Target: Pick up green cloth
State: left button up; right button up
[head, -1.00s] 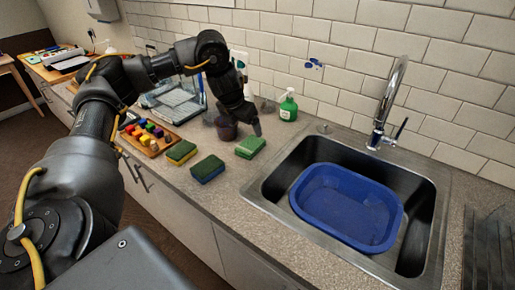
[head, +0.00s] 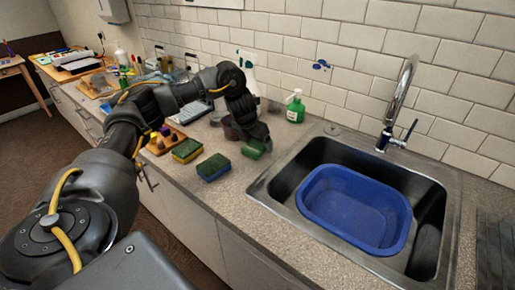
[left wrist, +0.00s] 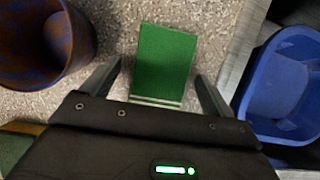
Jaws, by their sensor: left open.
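The green cloth (head: 253,150) lies on the counter to the left of the sink, partly covered by my left gripper in the head view. In the left wrist view the green cloth (left wrist: 165,58) is a flat green rectangle with pale stripes near its lower edge. My left gripper (left wrist: 160,88) is open, with one finger on each side of the cloth's near end. It also shows in the head view (head: 262,142), above the cloth. Whether the fingers touch the cloth, I cannot tell. My right gripper is not in view.
Two sponges, one (head: 187,150) and another (head: 213,167), lie left of the cloth. A dark cup (left wrist: 45,42) stands close to the left finger. A blue basin (head: 355,208) sits in the sink (head: 262,190). A green bottle (head: 295,110) stands behind.

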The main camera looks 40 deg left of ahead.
pick_arm(q)
jog(key=shift+w+f, duration=0.15)
jog(key=shift+f, duration=0.15)
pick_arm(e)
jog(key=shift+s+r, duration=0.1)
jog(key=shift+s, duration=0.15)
pick_arm(q)
jog(key=c, duration=1)
jog(key=shift+c, duration=0.3)
jog(key=shift+r, duration=0.1)
